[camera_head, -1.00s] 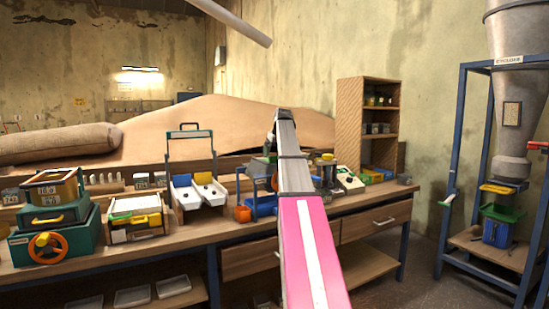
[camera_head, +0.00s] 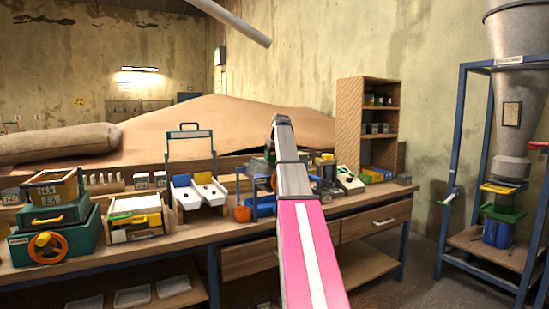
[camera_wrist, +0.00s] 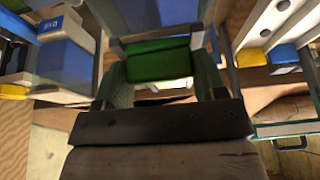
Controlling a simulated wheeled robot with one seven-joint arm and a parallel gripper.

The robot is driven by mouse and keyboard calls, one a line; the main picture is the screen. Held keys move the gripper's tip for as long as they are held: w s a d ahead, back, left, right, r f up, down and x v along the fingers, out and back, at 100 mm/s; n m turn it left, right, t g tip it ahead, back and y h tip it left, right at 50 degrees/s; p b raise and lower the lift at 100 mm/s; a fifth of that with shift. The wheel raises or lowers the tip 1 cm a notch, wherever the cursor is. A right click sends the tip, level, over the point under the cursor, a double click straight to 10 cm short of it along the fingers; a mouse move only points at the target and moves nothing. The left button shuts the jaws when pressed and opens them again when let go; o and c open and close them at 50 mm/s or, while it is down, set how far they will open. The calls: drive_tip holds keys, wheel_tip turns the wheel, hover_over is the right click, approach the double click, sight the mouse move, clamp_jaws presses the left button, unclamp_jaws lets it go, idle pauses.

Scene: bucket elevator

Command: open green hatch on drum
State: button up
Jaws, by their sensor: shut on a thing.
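The green hatch (camera_wrist: 160,60) shows in the middle of the wrist view, as a small green panel below a blue surface. My gripper (camera_wrist: 158,66) spans it, with one finger on each side, and appears shut on it. The exact contact is hard to make out. In the head view my arm reaches over the bench and hides most of the gripper and the hatch. The drum itself is not clearly seen in either view.
The bench (camera_head: 130,265) is crowded. A blue and white tray device (camera_head: 200,190) and a green box with an orange handwheel (camera_head: 55,240) stand left of my arm. A wooden shelf (camera_head: 350,125) stands behind right. A blue-framed hopper (camera_head: 515,100) stands at far right.

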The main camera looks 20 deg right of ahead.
drive_tip(key=w, duration=0.8)
drive_tip(key=shift+a, duration=0.4)
drive_tip(key=o, duration=1.3)
drive_tip(key=shift+s, duration=0.1)
drive_tip(key=v, duration=1)
drive_tip(key=shift+s+r, duration=0.2)
drive_tip(key=shift+r, duration=0.15)
